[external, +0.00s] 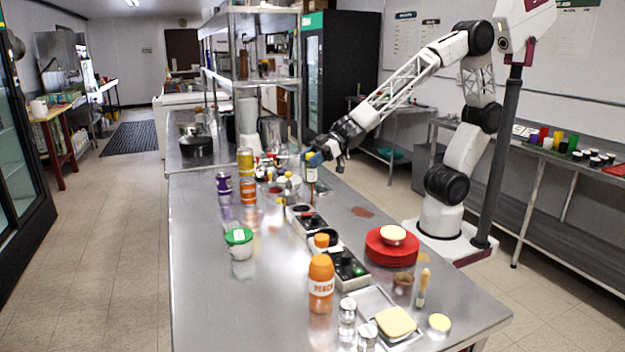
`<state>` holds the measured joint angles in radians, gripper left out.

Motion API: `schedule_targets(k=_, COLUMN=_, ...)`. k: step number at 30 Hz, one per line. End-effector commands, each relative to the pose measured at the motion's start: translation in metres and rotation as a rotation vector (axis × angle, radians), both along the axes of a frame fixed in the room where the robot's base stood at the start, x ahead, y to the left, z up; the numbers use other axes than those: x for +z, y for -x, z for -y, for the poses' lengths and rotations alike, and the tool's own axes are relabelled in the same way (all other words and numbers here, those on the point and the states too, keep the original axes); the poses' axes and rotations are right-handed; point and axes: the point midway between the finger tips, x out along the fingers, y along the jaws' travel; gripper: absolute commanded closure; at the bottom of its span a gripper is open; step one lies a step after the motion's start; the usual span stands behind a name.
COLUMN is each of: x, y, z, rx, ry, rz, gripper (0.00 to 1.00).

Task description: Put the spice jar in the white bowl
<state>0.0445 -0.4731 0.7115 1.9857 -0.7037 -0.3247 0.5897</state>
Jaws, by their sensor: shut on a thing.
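My gripper (314,162) is above the far half of the steel counter, shut on a small jar-like thing (311,174) that hangs upright below the fingers. It is small and partly covered by the fingers; it looks like the spice jar, but I cannot read a label. A small whitish, cream-topped dish (392,233) sits on a stack of red plates (391,250) at the right of the counter, nearer the camera than my gripper. It may be the white bowl; I cannot tell for sure. My gripper is well apart from it.
An orange bottle (320,284), a green-lidded tub (239,238), purple (223,183) and orange (248,190) cans and a yellow can (245,161) stand on the counter. Dark-welled trays (350,270) run down its middle. The front left is clear.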

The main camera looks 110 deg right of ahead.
Motion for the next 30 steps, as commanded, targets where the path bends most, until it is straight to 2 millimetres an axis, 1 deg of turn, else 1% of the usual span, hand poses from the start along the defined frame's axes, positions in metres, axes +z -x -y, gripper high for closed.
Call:
schedule_targets(k=1, x=-0.001, y=-0.014, z=0.002, rx=-0.012, ry=-0.002, rz=-0.001, gripper=0.82)
schedule_targets(k=6, x=-0.003, y=-0.056, z=0.009, rx=-0.052, ry=-0.001, rz=-0.001, gripper=0.82)
schedule_targets(k=12, x=-0.007, y=-0.102, z=0.020, rx=-0.091, ry=0.000, rz=-0.001, gripper=0.82)
schedule_targets(k=15, x=-0.009, y=-0.121, z=0.028, rx=-0.105, ry=0.000, rz=-0.001, gripper=0.82)
schedule_targets(k=21, x=-0.007, y=-0.151, z=0.050, rx=-0.117, ry=0.002, rz=-0.001, gripper=0.82)
schedule_targets(k=24, x=-0.004, y=-0.161, z=0.065, rx=-0.116, ry=0.002, rz=-0.001, gripper=0.82)
schedule_targets(k=30, x=0.006, y=-0.170, z=0.095, rx=-0.093, ry=0.003, rz=0.002, gripper=0.82)
